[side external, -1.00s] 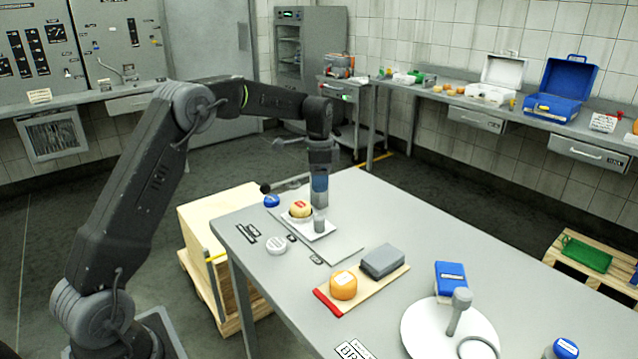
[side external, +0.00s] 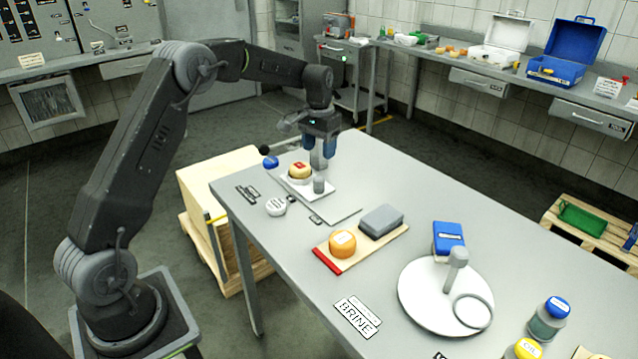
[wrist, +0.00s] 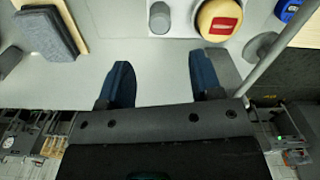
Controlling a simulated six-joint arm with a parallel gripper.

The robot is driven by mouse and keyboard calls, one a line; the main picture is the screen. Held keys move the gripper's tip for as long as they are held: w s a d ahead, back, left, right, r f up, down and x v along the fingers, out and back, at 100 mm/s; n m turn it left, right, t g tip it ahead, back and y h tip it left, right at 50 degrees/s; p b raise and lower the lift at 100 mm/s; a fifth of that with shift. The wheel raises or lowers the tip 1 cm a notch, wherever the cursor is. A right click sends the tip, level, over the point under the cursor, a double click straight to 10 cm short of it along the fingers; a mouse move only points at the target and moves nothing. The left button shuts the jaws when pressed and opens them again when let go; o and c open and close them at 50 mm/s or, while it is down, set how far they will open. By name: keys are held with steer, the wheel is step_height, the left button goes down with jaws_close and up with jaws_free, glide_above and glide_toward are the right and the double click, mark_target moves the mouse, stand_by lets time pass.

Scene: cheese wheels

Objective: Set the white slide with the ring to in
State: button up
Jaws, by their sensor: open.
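A white slide (side external: 326,194) lies on a flat grey plate near the table's far left end. It carries an upright grey knob (side external: 319,184) and a yellow cheese wheel (side external: 299,171) with a red label. I cannot make out a ring on it. In the wrist view the knob (wrist: 160,18) and cheese (wrist: 218,18) are at the top edge, with part of the slide (wrist: 184,16) between them. My gripper (side external: 319,162) is open and empty, with its fingers pointing down, just behind the knob. In the wrist view my gripper (wrist: 160,87) shows bare table between its apart fingers.
A round white disc (side external: 418,288) with a grey post and loose ring (side external: 472,311) stands at right. A board (side external: 330,268) holds an orange cheese and a grey block. A white puck (side external: 276,206) and blue-capped object (side external: 271,162) flank the slide's left side.

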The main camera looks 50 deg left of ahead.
mark_target(319, 177)
step_height(319, 177, down, 11)
steer(key=shift+f, duration=0.2)
stand_by(0.3)
jaws_close()
stand_by(0.4)
